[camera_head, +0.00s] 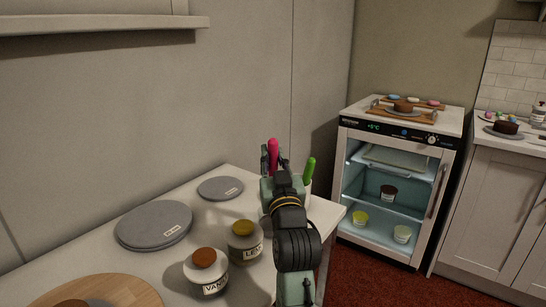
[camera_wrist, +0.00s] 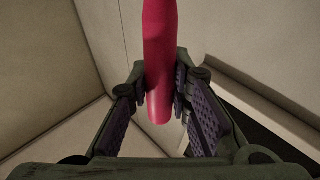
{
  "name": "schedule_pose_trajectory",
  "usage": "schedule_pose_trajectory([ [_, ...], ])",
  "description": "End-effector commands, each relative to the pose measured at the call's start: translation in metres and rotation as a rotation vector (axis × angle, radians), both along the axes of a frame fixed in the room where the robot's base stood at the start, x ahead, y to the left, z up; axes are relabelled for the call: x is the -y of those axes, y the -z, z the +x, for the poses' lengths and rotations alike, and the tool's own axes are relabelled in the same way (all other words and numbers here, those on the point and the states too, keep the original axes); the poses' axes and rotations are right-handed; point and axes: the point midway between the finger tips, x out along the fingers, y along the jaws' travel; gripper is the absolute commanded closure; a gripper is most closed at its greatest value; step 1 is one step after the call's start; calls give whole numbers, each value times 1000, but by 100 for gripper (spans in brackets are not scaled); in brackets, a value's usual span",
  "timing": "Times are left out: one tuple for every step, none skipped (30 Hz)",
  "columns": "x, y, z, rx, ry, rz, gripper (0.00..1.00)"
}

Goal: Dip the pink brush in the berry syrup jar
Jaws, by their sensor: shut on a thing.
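The pink brush (camera_head: 273,151) stands nearly upright in my gripper (camera_head: 270,162) in the head view. In the wrist view my gripper (camera_wrist: 161,88) is shut on the pink handle (camera_wrist: 160,60), with a pad on each side. The brush's lower part is hidden behind my gripper and arm in the head view. No jar marked as berry syrup can be made out. My arm hides part of the counter.
A green brush (camera_head: 309,170) stands in a white holder (camera_head: 307,190) close to the right of my gripper. Grey discs (camera_head: 153,225) and (camera_head: 220,188) lie on the white counter (camera_head: 190,205). A wooden board (camera_head: 120,283) is at the front left. An open lit fridge (camera_head: 385,190) stands beyond.

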Motion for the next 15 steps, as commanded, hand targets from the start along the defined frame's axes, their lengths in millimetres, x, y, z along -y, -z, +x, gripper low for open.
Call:
schedule_pose_trajectory([
  [0,9,0,0,0,0,100],
  [0,11,0,1,0,0,100],
  [0,15,0,1,0,0,100],
  [0,18,0,1,0,0,100],
  [0,20,0,1,0,0,100],
  [0,24,0,1,0,0,100],
  [0,27,0,1,0,0,100],
  [0,29,0,1,0,0,100],
  [0,33,0,0,0,0,100],
  [0,35,0,0,0,0,100],
  [0,38,0,0,0,0,100],
  [0,42,0,0,0,0,100],
  [0,45,0,-1,0,0,100],
  [0,47,0,-1,0,0,100],
  [0,51,0,-1,0,0,100],
])
